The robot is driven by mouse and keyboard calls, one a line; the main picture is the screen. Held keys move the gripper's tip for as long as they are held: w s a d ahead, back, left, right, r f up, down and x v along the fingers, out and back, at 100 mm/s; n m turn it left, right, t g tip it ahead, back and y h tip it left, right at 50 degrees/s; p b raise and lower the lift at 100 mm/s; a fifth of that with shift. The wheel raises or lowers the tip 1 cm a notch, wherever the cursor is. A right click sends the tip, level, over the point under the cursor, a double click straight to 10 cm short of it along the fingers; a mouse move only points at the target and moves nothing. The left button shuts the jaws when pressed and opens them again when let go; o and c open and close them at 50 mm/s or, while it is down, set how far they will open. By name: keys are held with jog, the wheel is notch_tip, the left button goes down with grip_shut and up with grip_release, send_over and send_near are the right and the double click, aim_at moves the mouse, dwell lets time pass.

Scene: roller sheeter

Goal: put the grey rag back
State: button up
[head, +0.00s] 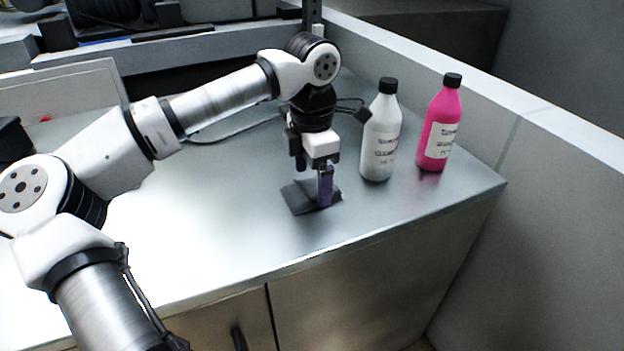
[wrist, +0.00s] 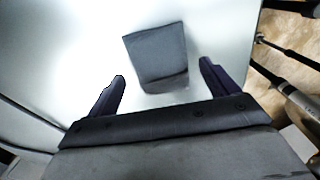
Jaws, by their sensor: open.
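The grey rag (head: 299,197) lies flat on the metal worktop, near its front edge. In the wrist view the rag (wrist: 157,55) shows as a dark grey, roughly square cloth with a fold or crease along its near side. My gripper (head: 318,190) is over the rag, pointing down, and hides part of it in the head view. In the wrist view the two fingers of my gripper (wrist: 163,87) are apart, and the rag appears ahead of and between them. Nothing is held. Whether the fingertips touch the cloth or worktop is unclear.
A white bottle (head: 381,140) with a black cap stands close to the right of my gripper. A pink bottle (head: 440,130) stands further right, near the low wall (head: 480,95). The worktop (head: 220,225) is clear left of the rag.

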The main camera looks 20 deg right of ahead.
aim_at(313, 187)
notch_tip(313, 187, up, 11)
jog(key=shift+f, duration=0.2)
dwell(0.6)
